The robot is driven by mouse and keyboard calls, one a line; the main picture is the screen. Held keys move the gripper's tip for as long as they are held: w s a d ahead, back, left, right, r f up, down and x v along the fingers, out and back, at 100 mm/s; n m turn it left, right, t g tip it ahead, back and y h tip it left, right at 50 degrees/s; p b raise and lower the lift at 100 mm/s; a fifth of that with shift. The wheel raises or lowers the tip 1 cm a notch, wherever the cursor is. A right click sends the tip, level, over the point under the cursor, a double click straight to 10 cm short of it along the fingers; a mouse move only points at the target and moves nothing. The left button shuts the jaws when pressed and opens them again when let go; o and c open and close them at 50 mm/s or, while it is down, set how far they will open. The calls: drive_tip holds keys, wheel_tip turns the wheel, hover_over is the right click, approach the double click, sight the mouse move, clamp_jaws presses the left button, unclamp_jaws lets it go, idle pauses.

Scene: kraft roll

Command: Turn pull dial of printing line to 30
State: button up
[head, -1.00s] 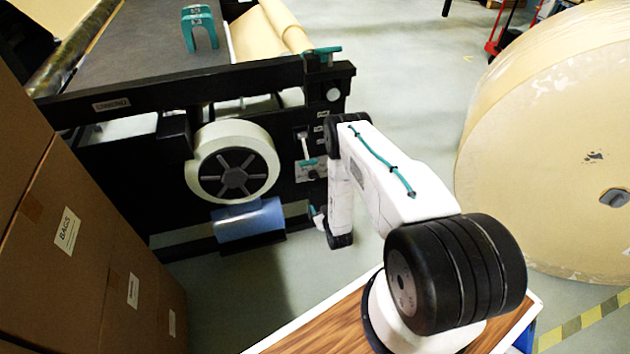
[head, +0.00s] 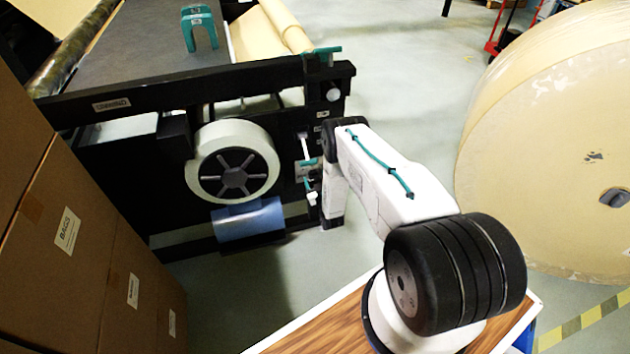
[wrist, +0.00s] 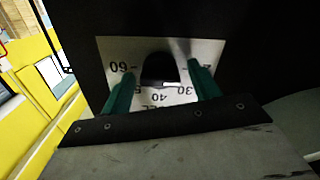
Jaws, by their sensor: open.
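The dial (wrist: 158,68) is a dark round knob on a white scale plate (wrist: 120,48) in the wrist view. The plate's printing appears upside down, with 60 at left and 30 and 40 below the knob. A pale mark shows at the knob's lower edge, near the 30; I cannot tell its exact reading. My gripper (wrist: 163,88) is open, with one teal finger on each side of the knob. I cannot tell whether they touch it. In the head view my gripper (head: 309,188) is at the dark side panel of the printing line (head: 120,165), and the dial is hidden.
Cardboard boxes (head: 60,230) stand at left, a huge paper roll (head: 540,150) at right.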

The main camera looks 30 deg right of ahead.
drive_tip(key=shift+c, duration=0.3)
drive_tip(key=c, duration=0.8)
drive_tip(key=shift+c, duration=0.2)
drive_tip(key=shift+m, duration=4.3)
drive_tip(key=o, duration=0.9)
